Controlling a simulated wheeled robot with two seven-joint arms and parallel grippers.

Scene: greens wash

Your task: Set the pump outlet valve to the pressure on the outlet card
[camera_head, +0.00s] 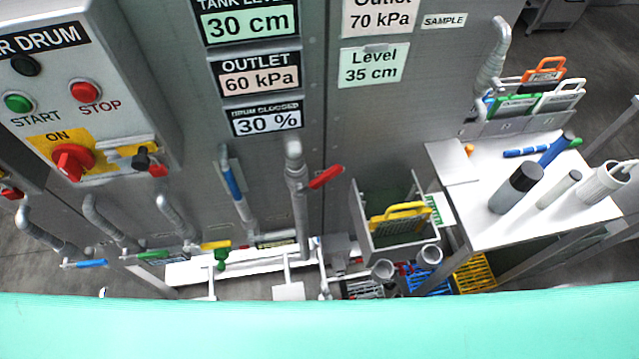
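The outlet card (379,20) on the grey panel reads "Outlet 70 kPa"; its top is cut off by the picture edge. The OUTLET display (260,79) to its left reads 60 kPa. Below the displays, a pipe with a red valve handle (325,177) rises in front of the panel; the handle tilts up to the right. A blue handle (233,181) sits on the pipe to its left, and a green valve handle (220,258) is lower down. I cannot tell from labels which one is the pump outlet valve. Neither gripper is in view.
A control box (120,60) with start and stop buttons and a red knob is at left. A level card (372,64) reads 35 cm. A steel table (480,230) with bottles stands right, beside a bin (361,215) with a yellow-handled item. A teal surface (320,325) covers the bottom.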

